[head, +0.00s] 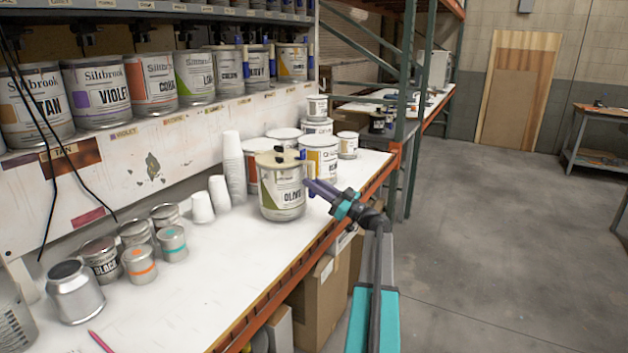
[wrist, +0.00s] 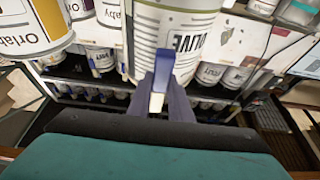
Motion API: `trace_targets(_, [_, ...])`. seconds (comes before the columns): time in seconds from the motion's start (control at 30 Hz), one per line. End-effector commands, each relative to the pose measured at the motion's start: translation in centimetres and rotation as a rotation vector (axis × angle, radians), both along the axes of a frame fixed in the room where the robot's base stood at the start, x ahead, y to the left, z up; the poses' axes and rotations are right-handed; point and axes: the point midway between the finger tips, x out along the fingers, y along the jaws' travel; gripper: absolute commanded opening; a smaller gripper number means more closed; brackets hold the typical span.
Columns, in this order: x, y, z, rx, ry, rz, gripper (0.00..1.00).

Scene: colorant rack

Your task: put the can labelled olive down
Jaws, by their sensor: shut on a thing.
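The can labelled olive (head: 282,192) is a white and olive-green can with a cream lid and black fittings on top. It is upright over the white bench top, right of the paper cups. I cannot tell whether its base touches the bench. My gripper (head: 309,187) reaches it from the right. In the wrist view the can (wrist: 150,38) stands straight ahead, and my gripper (wrist: 163,92) is shut on its blue and white handle (wrist: 159,100). The handle's upper part shows between the fingers; the rest is hidden.
White cans (head: 319,155) stand close behind the olive can. Stacked paper cups (head: 233,168) are to its left, with small tins (head: 139,264) farther left. The orange bench edge (head: 330,238) is close on the right. The bench front (head: 222,285) is clear. Labelled cans (head: 97,92) fill the shelf above.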

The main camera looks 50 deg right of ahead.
Motion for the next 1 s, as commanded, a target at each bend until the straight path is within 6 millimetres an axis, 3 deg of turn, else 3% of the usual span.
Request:
trace_targets(0.57, [-0.1,0.0,-1.4,0.001,-0.01,0.001,0.0])
trace_targets(0.6, [0.0,0.0,-1.9,-0.001,0.003,0.0,0.25])
trace_targets(0.67, [0.0,0.0,-1.9,0.0,0.002,0.0,0.35])
trace_targets(1.0, [0.0,0.0,-1.9,-0.001,0.0,0.0,0.37])
